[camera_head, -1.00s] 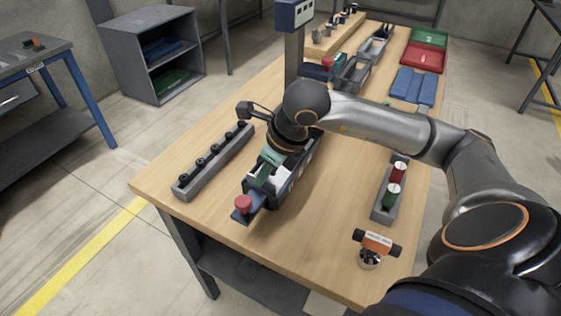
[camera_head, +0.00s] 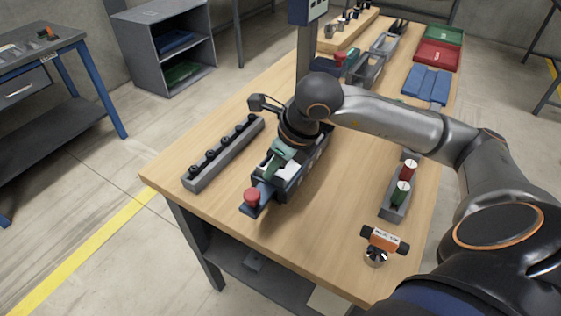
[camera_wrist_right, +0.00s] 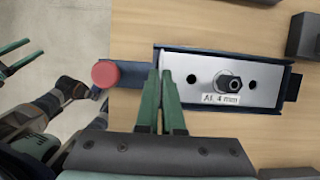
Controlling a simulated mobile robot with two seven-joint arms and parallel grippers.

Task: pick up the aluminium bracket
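The aluminium bracket (camera_wrist_right: 205,77) is a pale metal plate with dark holes, a dark nut and stud, and a tag reading "Al, 4 mm". It lies in a dark blue fixture (camera_wrist_right: 292,88) that has a red knob (camera_wrist_right: 105,73); the fixture also shows in the head view (camera_head: 290,189). My right gripper (camera_wrist_right: 163,80) has its green fingers close together on the thin upright edge at the bracket's left end. In the head view my right gripper (camera_head: 277,160) is over the fixture and hides most of the bracket. My left gripper (camera_wrist_right: 22,55) shows at the wrist view's left edge, fingers apart and empty.
A grey rail with black knobs (camera_head: 222,153) lies left of the fixture. A grey holder with red and green spools (camera_head: 397,200) and an orange-labelled item (camera_head: 384,240) stand to the right. A post with a display (camera_head: 308,12) rises behind. Bare tabletop lies between.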

